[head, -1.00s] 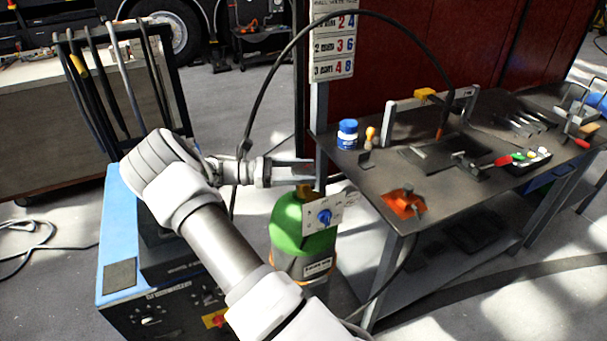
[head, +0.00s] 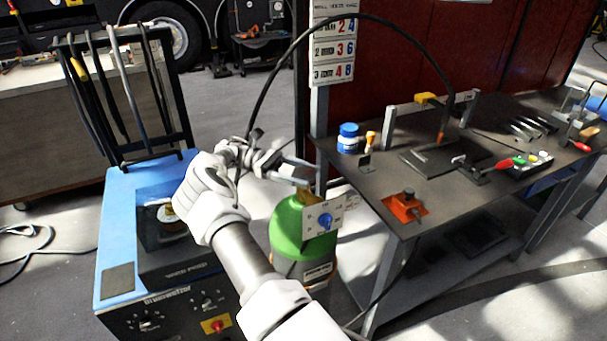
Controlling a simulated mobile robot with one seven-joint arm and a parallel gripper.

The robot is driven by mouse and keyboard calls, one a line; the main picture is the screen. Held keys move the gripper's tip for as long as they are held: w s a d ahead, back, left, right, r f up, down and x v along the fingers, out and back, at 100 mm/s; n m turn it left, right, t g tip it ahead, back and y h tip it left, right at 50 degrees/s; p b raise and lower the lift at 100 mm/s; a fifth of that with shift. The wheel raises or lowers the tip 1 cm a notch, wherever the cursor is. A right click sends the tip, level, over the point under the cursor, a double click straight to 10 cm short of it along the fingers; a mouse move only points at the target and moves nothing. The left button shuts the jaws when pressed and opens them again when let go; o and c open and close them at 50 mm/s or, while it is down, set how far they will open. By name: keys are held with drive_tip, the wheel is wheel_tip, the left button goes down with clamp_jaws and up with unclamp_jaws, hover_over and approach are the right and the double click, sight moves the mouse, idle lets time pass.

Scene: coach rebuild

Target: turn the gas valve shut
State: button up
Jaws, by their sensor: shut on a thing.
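The green gas cylinder (head: 289,228) stands upright between the blue machine and the workbench. A brass fitting (head: 308,194) is on its top. A white plate (head: 311,211) with dial markings is at its upper right, and a blue knob (head: 325,221) sits on that plate in plain view. My gripper (head: 308,177) reaches in from the left, just above the brass fitting. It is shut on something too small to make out. No finger covers the blue knob. Whether the fingertips touch the brass fitting is unclear.
The blue machine (head: 117,235) stands close on the left. A black hose (head: 258,95) arches over the cylinder. A post carries a number board (head: 333,40) behind.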

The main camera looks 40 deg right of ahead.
drive_tip(key=shift+r, duration=0.1)
drive_tip(key=o, duration=1.3)
